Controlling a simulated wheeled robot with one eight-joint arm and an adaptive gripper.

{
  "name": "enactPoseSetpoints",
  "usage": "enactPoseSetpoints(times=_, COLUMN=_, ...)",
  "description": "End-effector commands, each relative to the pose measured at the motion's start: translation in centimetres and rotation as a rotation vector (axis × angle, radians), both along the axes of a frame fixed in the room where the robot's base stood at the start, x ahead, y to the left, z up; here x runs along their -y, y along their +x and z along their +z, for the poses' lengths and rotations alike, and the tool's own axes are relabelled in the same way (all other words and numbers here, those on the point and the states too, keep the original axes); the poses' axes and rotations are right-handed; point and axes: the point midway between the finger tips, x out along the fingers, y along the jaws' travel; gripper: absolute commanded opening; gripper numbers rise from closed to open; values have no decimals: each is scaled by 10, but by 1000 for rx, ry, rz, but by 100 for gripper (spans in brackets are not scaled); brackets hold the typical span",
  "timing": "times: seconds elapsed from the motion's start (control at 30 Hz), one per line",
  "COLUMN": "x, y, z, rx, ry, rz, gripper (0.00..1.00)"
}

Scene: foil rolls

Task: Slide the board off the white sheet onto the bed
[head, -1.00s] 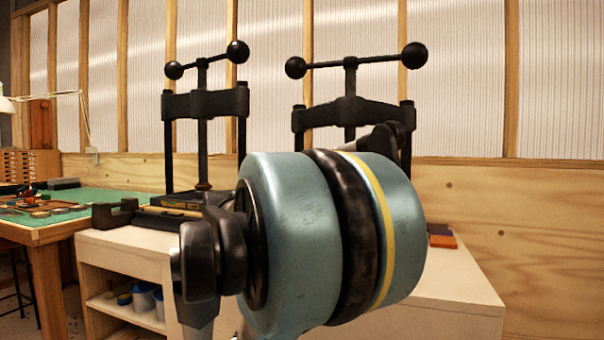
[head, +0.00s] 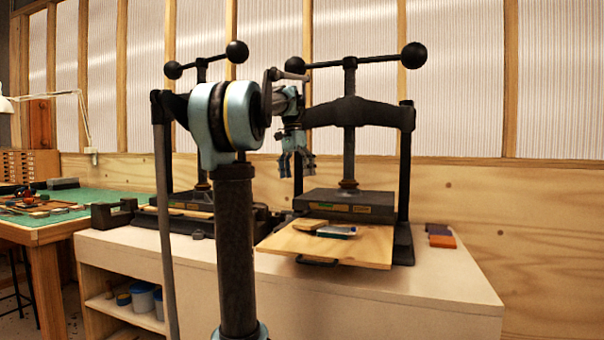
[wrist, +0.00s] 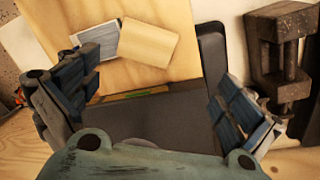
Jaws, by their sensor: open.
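My gripper (head: 297,163) is open and empty, pointing down above the right-hand press, clear of the bed. In the wrist view its two blue-grey fingers (wrist: 160,100) are spread wide. The light wooden bed (head: 345,250) sticks out of the front of the press, with a dark handle at its front edge. A small tan board (head: 307,225) lies on the bed, beside the white sheet (head: 338,231). In the wrist view the board (wrist: 147,43) seems to overlap one edge of the sheet (wrist: 97,38); I cannot tell how much is underneath.
The press's dark platen (head: 345,206) hangs over the back of the bed, with an upright post on each side. A second press (head: 205,105) stands to the left. Small orange and purple blocks (head: 440,238) lie right of the press. The white bench top (head: 440,275) is clear in front.

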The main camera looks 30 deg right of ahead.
Motion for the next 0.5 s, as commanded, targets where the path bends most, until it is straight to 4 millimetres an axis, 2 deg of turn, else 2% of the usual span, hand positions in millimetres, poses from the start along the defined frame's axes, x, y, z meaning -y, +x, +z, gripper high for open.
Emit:
enactPoseSetpoints(times=0.03, x=11, y=-2, z=6, rx=-12, ry=6, rz=-34, gripper=100)
enactPoseSetpoints(times=0.17, x=24, y=-7, z=15, rx=-33, ry=12, rz=-92, gripper=100)
enactPoseSetpoints(times=0.5, x=27, y=-9, z=17, rx=-39, ry=14, rz=-107, gripper=100)
